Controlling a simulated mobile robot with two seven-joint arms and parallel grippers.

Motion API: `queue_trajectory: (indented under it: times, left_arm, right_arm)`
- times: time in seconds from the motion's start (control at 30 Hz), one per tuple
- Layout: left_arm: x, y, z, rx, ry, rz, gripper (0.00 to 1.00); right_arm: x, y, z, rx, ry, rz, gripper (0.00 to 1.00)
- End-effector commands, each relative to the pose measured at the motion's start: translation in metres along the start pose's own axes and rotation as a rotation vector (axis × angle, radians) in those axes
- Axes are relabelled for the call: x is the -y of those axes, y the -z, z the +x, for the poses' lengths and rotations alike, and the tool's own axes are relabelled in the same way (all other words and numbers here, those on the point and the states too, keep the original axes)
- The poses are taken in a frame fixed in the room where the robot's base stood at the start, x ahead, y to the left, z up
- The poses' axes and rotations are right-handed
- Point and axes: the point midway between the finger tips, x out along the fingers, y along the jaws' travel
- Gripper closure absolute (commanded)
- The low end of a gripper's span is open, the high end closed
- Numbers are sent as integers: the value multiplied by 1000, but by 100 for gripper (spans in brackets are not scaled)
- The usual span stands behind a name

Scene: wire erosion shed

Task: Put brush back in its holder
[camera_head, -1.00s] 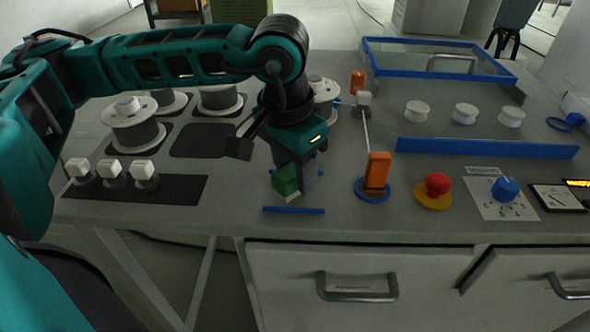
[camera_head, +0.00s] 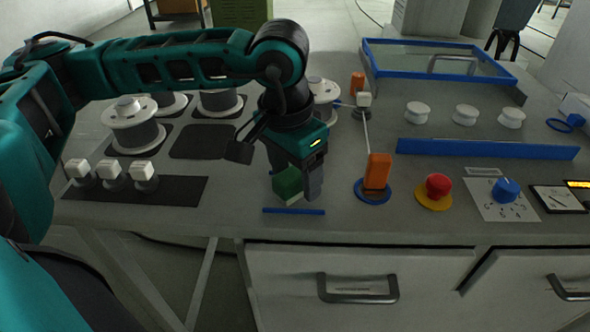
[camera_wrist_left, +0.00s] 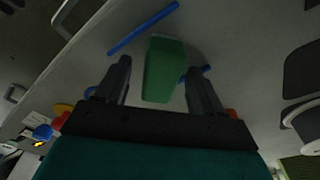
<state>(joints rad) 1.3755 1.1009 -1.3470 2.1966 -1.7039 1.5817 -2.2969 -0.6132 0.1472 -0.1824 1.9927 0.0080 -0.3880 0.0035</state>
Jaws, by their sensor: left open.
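The green brush (camera_head: 287,182) stands near the table's front edge, with a pale strip along its bottom. A blue bar (camera_head: 293,211) lies in front of it, and a small blue piece shows beside it in the wrist view (camera_wrist_left: 206,68); I cannot tell whether these are parts of the holder. My left gripper (camera_head: 294,180) is open, pointing down over the brush. In the left wrist view the brush (camera_wrist_left: 163,70) is between the two spread fingers (camera_wrist_left: 157,72), with gaps on both sides. My right gripper is not in view.
Right of the gripper stands an orange handle (camera_head: 377,172) on a blue ring, then a red button (camera_head: 438,186) and a blue knob (camera_head: 506,189). White-topped pegs (camera_head: 112,170) and wire spools (camera_head: 133,124) are at left. A blue rail (camera_head: 487,148) crosses the right side.

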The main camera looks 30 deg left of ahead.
Motion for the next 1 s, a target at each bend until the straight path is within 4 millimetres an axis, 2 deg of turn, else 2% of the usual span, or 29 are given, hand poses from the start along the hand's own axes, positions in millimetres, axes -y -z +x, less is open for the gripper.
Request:
queue_trajectory:
  times: [0.17, 0.4, 0.53, 0.7, 1.0]
  left_arm:
    - [0, 2, -29, -7, 0, 0, 32]
    - [0, 2, -82, -6, 0, 1, 32]
    - [0, 1, -104, -4, 0, 2, 32]
    - [0, 1, -119, -1, 0, 1, 32]
    - [0, 0, -122, 0, 1, 1, 32]
  right_arm:
    - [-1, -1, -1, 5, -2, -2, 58]
    - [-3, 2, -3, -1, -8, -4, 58]
    - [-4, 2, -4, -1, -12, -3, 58]
    - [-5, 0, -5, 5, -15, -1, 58]
    - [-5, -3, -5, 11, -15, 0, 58]
